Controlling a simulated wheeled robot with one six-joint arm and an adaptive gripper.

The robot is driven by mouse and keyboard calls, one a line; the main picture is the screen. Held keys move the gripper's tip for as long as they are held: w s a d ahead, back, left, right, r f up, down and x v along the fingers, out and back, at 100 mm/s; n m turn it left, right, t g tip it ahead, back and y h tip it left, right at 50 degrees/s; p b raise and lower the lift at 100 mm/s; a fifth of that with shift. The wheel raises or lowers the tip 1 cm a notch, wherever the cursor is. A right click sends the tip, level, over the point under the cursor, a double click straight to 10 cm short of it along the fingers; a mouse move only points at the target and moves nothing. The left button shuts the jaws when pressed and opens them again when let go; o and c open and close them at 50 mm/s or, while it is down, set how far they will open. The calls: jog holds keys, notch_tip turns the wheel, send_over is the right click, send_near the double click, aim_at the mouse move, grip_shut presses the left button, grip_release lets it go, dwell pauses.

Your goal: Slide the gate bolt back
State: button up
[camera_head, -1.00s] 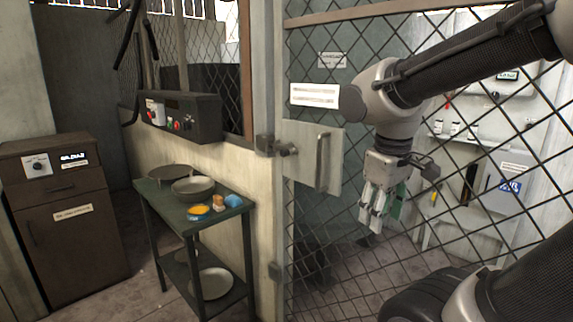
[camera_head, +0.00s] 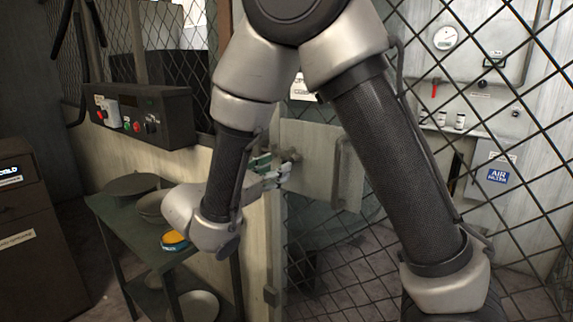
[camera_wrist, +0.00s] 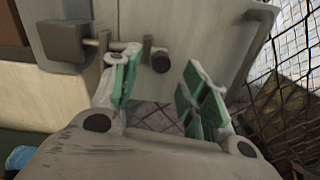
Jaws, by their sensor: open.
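My gripper (camera_wrist: 162,78) is open, with green-padded fingers. In the wrist view the knob shows between the fingertips, and I cannot tell whether they touch it. In the head view my gripper (camera_head: 272,172) reaches the plate's left edge by the gate post, and the bolt is partly hidden there.
A green table (camera_head: 118,212) with bowls stands left of the post. A control box (camera_head: 150,115) with buttons is on the wall above it. The plate's upright handle (camera_head: 347,172) is right of the bolt. A dark cabinet (camera_head: 15,240) stands far left.

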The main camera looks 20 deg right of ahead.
jog(key=x, duration=0.5)
jog(key=shift+w+d, duration=0.15)
jog(key=shift+d, duration=0.1)
grip_shut()
